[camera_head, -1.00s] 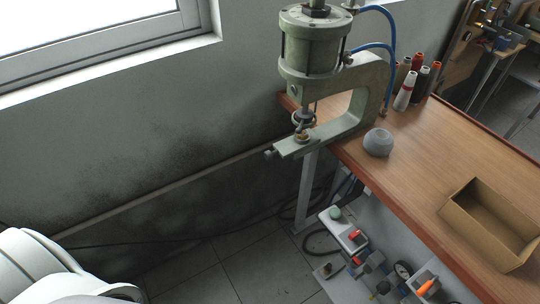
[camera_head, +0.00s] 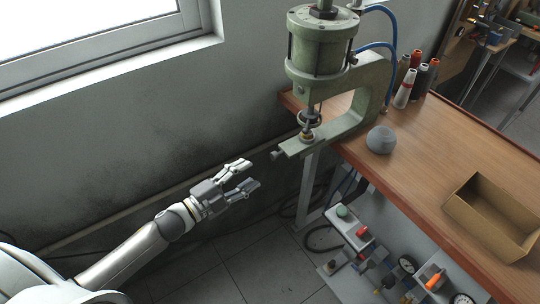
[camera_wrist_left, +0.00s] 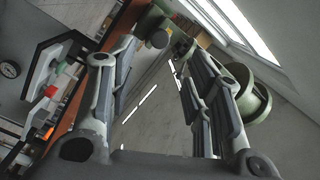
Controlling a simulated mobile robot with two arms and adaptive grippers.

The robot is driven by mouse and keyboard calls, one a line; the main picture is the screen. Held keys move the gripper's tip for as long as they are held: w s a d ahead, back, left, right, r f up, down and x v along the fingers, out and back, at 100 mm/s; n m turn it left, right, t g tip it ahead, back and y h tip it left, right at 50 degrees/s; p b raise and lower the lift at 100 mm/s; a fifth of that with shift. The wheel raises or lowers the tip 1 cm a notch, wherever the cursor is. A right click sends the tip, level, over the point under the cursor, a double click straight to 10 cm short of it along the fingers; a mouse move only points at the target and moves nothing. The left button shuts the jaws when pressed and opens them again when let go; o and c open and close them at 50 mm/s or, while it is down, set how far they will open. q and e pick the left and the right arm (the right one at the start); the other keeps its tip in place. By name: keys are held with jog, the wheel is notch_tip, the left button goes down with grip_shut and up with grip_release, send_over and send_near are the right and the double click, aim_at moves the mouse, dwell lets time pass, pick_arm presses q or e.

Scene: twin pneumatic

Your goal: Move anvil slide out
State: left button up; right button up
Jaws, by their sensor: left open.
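The green pneumatic press (camera_head: 322,75) stands at the table's left corner. Its lower arm juts out past the table edge and carries the anvil slide, whose grey knob (camera_head: 276,155) sticks out at the front end. My left gripper (camera_head: 252,173) is open and empty, just left of and below the knob, apart from it. In the left wrist view the two fingers (camera_wrist_left: 150,75) are spread, with the press and a knob (camera_wrist_left: 160,39) beyond them. My right gripper is not in view.
The wooden table (camera_head: 425,140) holds a grey bowl (camera_head: 380,139), several thread spools (camera_head: 404,90) and an open cardboard box (camera_head: 492,217). Below its edge is a white panel with a green button (camera_head: 342,211). A wall and window lie behind; floor space is clear below my arm.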

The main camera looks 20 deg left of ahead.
aim_at(272, 158)
pick_arm(q)
jog(key=p+x, duration=0.2)
jog(key=x, duration=0.7)
jog(key=shift+w, duration=0.1)
jog(key=shift+x, duration=0.75)
grip_shut()
